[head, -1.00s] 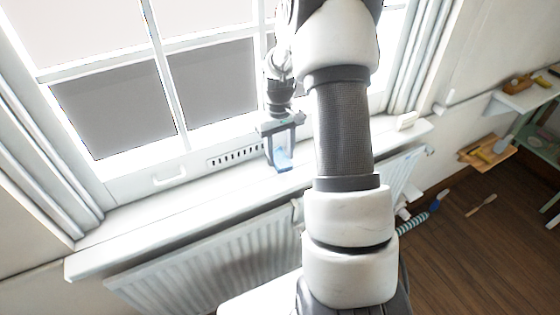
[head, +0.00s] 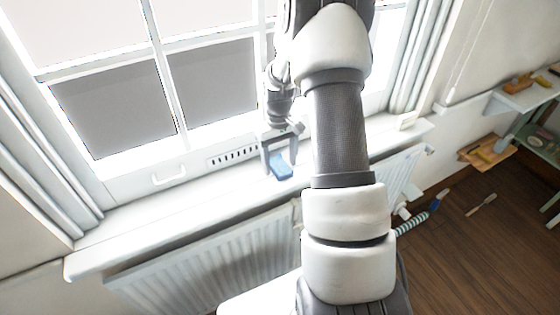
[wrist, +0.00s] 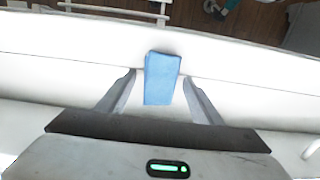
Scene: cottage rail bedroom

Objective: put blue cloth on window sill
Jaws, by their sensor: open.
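The blue cloth (head: 281,171), a small folded block, lies on the white window sill (head: 225,185) below the window. It also shows in the wrist view (wrist: 162,78), where its end reaches close to the sill's edge. My gripper (head: 279,166) is open just above the cloth, with one finger on each side. The wrist view shows a gap between the cloth and each finger of my gripper (wrist: 159,82). My arm hides part of the sill to the right.
A white radiator (head: 215,260) stands under the sill. The window frame with its handle (head: 168,177) rises close behind. The sill is clear to the left; a small white block (head: 406,121) sits at its right end. Shelves (head: 525,95) and several items on the wooden floor are at right.

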